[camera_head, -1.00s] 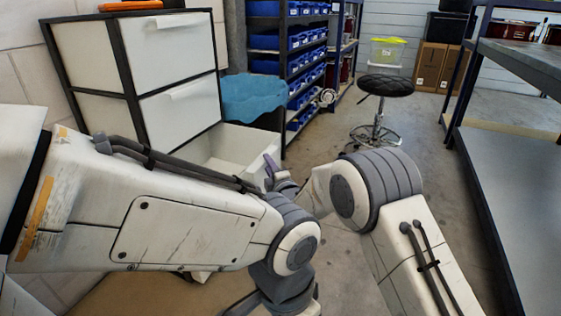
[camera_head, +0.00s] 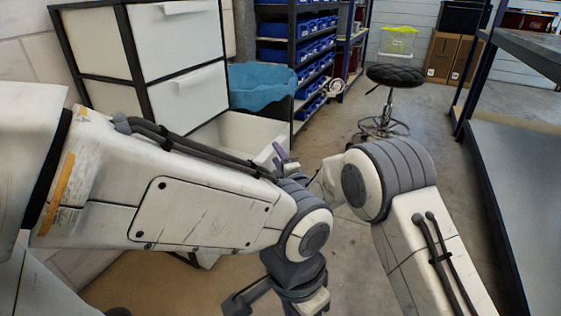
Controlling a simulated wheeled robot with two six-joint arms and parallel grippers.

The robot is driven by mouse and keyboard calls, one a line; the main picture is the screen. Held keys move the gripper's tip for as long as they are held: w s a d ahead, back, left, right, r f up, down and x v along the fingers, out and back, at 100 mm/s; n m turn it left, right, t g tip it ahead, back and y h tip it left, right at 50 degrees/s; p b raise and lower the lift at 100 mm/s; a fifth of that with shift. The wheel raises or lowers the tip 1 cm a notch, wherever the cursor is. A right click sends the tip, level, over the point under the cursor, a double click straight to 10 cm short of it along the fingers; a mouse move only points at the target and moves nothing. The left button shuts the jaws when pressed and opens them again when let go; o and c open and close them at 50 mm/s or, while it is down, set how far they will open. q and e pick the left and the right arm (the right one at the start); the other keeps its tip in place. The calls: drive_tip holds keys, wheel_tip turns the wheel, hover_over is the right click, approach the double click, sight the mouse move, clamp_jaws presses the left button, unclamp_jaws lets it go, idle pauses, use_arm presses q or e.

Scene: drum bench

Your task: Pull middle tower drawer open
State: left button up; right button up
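The drawer tower (camera_head: 131,52) stands at the left, with a dark frame and white drawers. Its middle drawer (camera_head: 187,100) is shut, with a white handle (camera_head: 196,79) along its upper front. The top drawer (camera_head: 176,42) is also shut. The bottom drawer (camera_head: 236,132) stands pulled out, partly hidden by my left arm. My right gripper (camera_head: 282,156) shows as a small grey-purple part by the bottom drawer's front corner, below and right of the middle handle and apart from it. Its opening is unclear.
A blue bin (camera_head: 262,86) stands right of the tower, before a shelf rack with blue boxes (camera_head: 312,47). A black stool (camera_head: 394,76) stands on the floor beyond my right arm. A workbench (camera_head: 535,165) lines the right side.

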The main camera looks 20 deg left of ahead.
drive_tip(key=p+v, duration=0.3)
drive_tip(key=v, duration=0.7)
drive_tip(key=shift+s, duration=0.2)
